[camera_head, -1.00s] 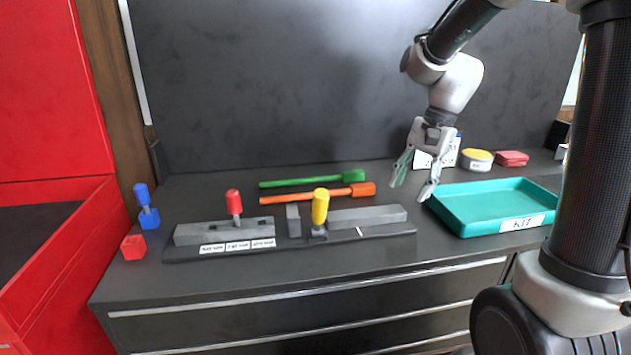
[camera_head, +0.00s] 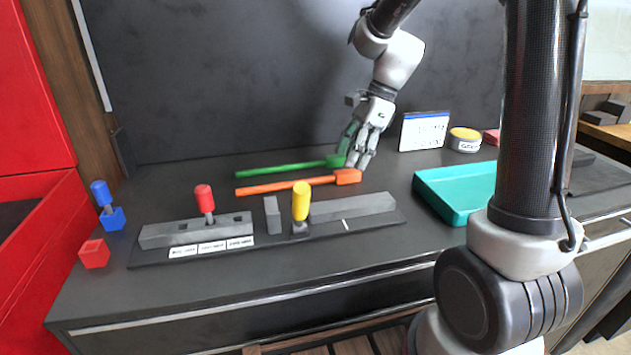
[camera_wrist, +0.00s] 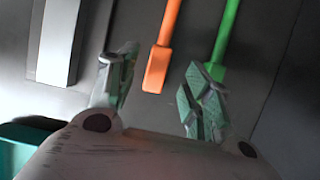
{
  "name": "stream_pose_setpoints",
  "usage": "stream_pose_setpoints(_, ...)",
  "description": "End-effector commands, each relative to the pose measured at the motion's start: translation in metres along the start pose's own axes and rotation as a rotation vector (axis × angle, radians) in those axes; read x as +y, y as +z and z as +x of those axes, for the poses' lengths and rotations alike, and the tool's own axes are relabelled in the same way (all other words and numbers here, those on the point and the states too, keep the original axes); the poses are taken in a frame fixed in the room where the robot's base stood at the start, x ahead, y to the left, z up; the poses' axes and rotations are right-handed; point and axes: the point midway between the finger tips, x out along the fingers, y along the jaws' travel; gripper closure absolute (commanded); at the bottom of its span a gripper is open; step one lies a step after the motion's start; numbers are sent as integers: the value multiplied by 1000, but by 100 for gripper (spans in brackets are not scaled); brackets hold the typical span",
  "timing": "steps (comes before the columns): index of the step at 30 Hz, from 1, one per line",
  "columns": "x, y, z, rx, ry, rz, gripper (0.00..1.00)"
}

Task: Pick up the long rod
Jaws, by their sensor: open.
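Two rods with block ends lie on the dark worktop, roughly parallel: an orange one (camera_head: 290,187) in front and a green one (camera_head: 280,169) behind. The orange one looks slightly longer in the head view, but it is nearer. My gripper (camera_head: 353,160) is open and empty over their block ends at the right. In the wrist view, the orange rod's block end (camera_wrist: 157,70) shows between the spread fingers of my gripper (camera_wrist: 160,75). The green rod (camera_wrist: 226,35) shows by the right finger. The height of the fingers above the rods is unclear.
In front lies a grey fixture (camera_head: 375,222) with upright red (camera_head: 204,198) and yellow (camera_head: 302,200) handles. A teal tray (camera_head: 440,205) is at right. A white card (camera_head: 424,131) and a can (camera_head: 464,139) stand behind it. Blue and red blocks sit at left.

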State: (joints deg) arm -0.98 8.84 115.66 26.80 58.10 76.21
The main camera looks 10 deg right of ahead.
Motion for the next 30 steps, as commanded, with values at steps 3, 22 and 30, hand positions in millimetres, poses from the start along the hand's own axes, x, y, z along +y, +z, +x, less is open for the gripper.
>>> stream_pose_setpoints(3,1,0,20,0,3,0,50)
stream_pose_setpoints(22,1,0,46,0,0,-1,83)
stream_pose_setpoints(30,0,0,46,0,-1,-2,100)
